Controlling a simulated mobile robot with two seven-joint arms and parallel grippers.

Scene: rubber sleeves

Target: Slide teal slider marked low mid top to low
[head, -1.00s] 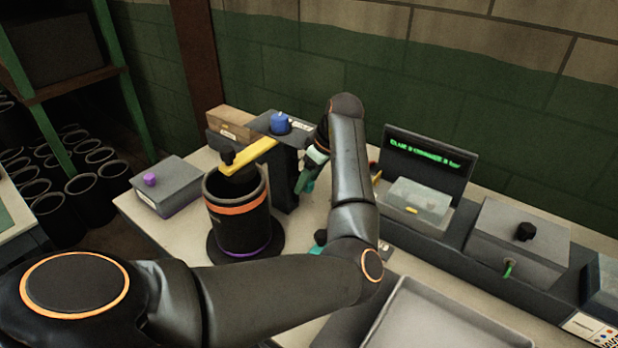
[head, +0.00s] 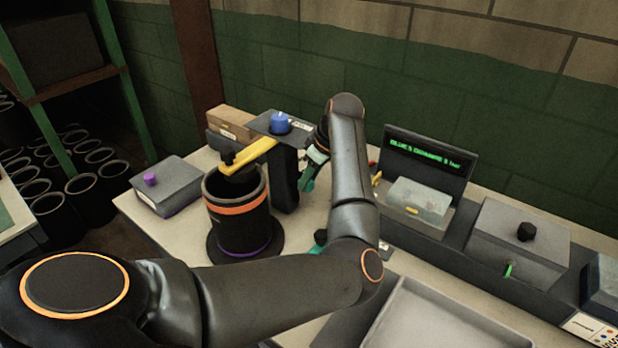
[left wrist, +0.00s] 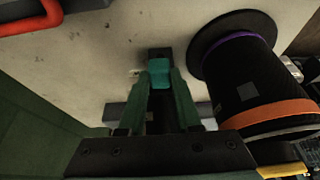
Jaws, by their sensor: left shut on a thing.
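My left gripper (head: 308,178) reaches down on the right side of the dark post, beside the black cylinder. In the left wrist view its two green fingers (left wrist: 160,88) are closed on the teal slider (left wrist: 158,72), which shows as a small teal block between the fingertips. A dark block sits just behind it. In the head view the slider is hidden by my gripper and arm, and I cannot read its low, mid and top marks in either view. My right gripper is in neither view.
A black cylinder (head: 236,221) with an orange band stands left of my gripper, under a yellow arm (head: 250,156). The dark post carries a blue knob (head: 279,123). A lit display (head: 428,160), a knobbed grey box (head: 518,245) and a grey tray (head: 440,325) lie to the right.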

